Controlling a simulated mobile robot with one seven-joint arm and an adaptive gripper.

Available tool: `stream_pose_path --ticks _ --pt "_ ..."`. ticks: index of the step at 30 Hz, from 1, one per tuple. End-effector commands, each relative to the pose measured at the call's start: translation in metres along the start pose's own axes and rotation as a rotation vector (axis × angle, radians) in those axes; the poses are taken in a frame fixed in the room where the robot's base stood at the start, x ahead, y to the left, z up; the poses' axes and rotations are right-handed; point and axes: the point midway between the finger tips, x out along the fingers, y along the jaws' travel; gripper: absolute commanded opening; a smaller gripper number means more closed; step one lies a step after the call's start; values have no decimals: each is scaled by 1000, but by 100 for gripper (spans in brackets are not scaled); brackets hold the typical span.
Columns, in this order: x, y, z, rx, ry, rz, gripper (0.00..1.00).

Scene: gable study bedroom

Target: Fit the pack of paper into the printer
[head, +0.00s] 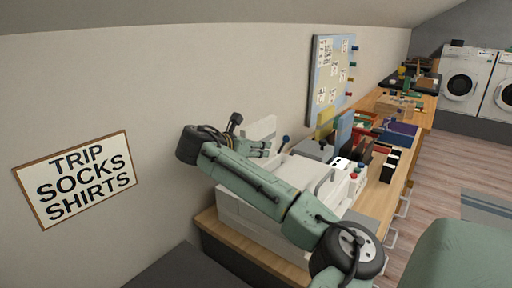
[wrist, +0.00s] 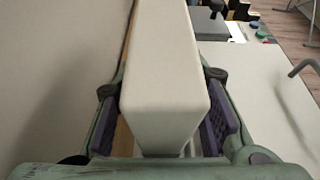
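A thin brown strip shows between the left pad and the lower part of the block. I cannot tell if the pads press on it. In the head view my gripper (head: 262,150) is near the wall, partly hidden by my green arm. The white printer (head: 352,181) stands on the wooden counter, largely hidden behind the arm, with coloured buttons at its right.
Folders and boxes (head: 398,134) crowd the counter (head: 378,200) beyond the printer. A pinboard (head: 331,68) and a packing sign (head: 77,178) are on the wall close to my arm. Washing machines (head: 466,80) stand at the back. The floor at right is open.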

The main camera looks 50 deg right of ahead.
Motion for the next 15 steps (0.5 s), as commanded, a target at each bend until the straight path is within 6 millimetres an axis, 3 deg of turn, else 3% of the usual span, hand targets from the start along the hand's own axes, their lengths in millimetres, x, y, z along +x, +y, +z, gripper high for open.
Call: stream_pose_path --ticks 8,15 --pt "-4 0 0 0 -1 1 36" --pt "-42 2 -1 0 -4 5 36"
